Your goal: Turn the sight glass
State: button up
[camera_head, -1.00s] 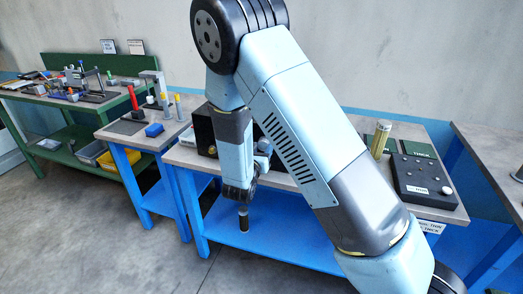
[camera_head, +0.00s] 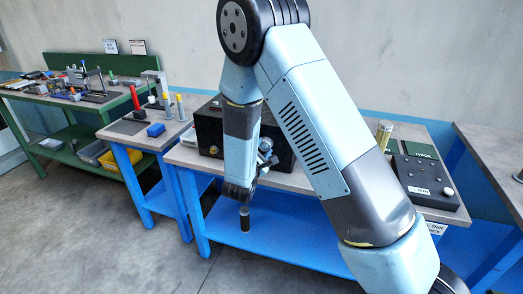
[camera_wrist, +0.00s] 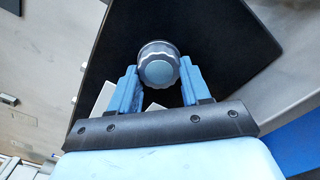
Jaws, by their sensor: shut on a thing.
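In the wrist view, my gripper (camera_wrist: 159,76) is shut on a round grey knob (camera_wrist: 158,69) with a scalloped rim and a blue-grey face. One blue finger is on each side of it. The knob sits in front of a flat black surface (camera_wrist: 222,40). In the head view, a black box (camera_head: 207,128) stands on the grey-topped blue table, with a small brass fitting on its front. My gripper (camera_head: 267,157) is near the box's front face, partly behind my arm. I cannot make out markings on the knob or the inside of the sight glass.
A black panel (camera_head: 424,184) with a white knob and a yellowish cylinder (camera_head: 383,138) are at the right. A side table (camera_head: 150,140) with a blue block and a green bench (camera_head: 50,96) are at the left. A dark cylinder (camera_head: 244,220) shows below my wrist.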

jog(key=m, duration=1.2)
jog(key=shift+s, duration=0.15)
jog(key=shift+f, duration=0.1)
dwell(0.5)
jog(key=o, duration=1.1)
jog(key=shift+c, duration=0.2)
jog(key=shift+r, duration=0.2)
jog(key=v, duration=1.3)
jog(key=shift+s, duration=0.3)
jog(key=shift+a, duration=0.1)
